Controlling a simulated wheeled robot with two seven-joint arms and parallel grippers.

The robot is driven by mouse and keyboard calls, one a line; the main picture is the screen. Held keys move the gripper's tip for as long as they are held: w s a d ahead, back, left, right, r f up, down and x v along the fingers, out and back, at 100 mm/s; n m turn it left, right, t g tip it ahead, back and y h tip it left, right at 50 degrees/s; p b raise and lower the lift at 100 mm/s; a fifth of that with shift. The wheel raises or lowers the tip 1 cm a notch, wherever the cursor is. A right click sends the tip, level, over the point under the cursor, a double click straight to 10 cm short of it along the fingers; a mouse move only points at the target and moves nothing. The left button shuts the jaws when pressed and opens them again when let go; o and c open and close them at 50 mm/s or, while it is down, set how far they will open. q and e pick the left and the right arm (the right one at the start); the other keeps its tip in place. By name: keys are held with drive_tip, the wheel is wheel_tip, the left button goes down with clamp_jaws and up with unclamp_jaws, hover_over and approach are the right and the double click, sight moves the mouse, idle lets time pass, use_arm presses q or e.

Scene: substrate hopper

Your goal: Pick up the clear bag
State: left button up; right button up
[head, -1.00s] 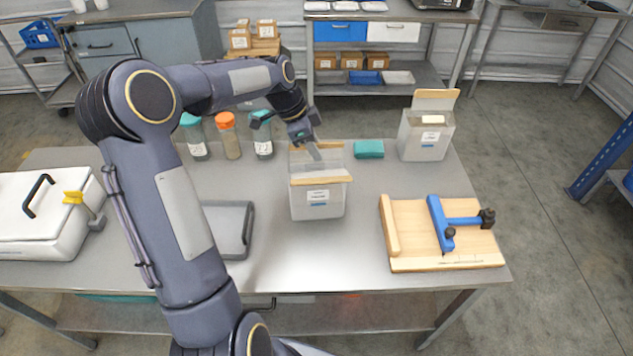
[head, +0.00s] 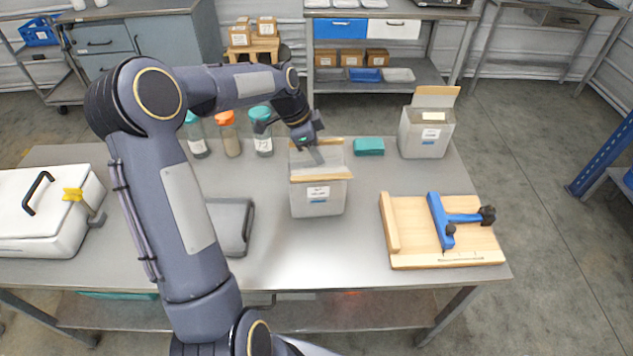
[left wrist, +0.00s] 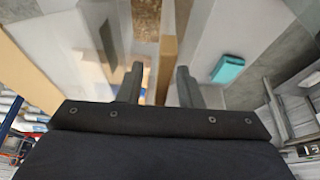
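I cannot pick out a clear bag with certainty. A pale box with wooden strips and a label (head: 318,199) stands mid-table, and its upper part looks see-through. My left gripper (head: 317,155) is over the back of this box, pointing down into its open top. In the left wrist view its two fingers (left wrist: 159,88) are apart, with a wooden strip (left wrist: 167,50) of the box showing beyond and between them. A brown grainy patch (left wrist: 145,18) shows at the top of that view. Contact with the box is unclear. My right gripper is out of view.
Jars with teal and orange lids (head: 229,138) stand at the back left. A teal block (head: 369,146) and a second pale box (head: 424,135) are at the back right. A wooden board with a blue tool (head: 410,247) lies front right. A grey tray (head: 229,224) and white case (head: 35,222) are left.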

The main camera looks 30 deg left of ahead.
use_arm(q)
clamp_jaws()
drive_tip(key=shift+r, duration=0.2)
idle(0.4)
